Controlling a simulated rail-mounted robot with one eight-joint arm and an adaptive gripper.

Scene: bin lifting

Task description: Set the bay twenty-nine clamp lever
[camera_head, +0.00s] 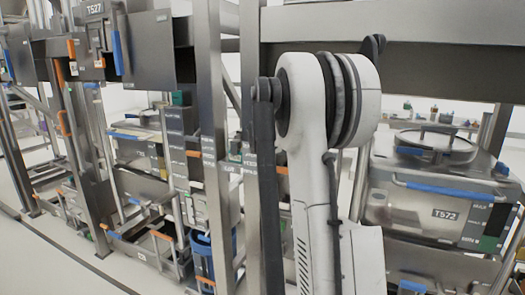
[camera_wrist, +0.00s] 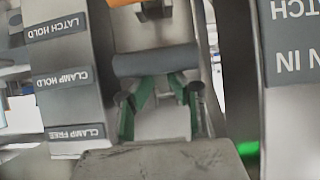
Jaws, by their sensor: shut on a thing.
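In the wrist view, my gripper (camera_wrist: 160,82) has green-padded fingers and is shut on a grey cylindrical bar, the clamp lever (camera_wrist: 155,60), which lies crosswise at the fingertips. A label plate (camera_wrist: 62,80) to the left carries upside-down labels reading LATCH HOLD, CLAMP HOLD and CLAMP FREE. The lever's bar is level with the part between LATCH HOLD and CLAMP HOLD. No bay number twenty-nine is readable. In the head view my arm hides the gripper and the lever.
A grey panel (camera_wrist: 290,90) with partly cut-off lettering stands close on the right, beside a green light (camera_wrist: 248,148). In the head view, steel posts (camera_head: 208,110) stand close to my arm. A bin marked T572 (camera_head: 400,210) stands right; a unit marked T527 (camera_head: 95,9) is upper left.

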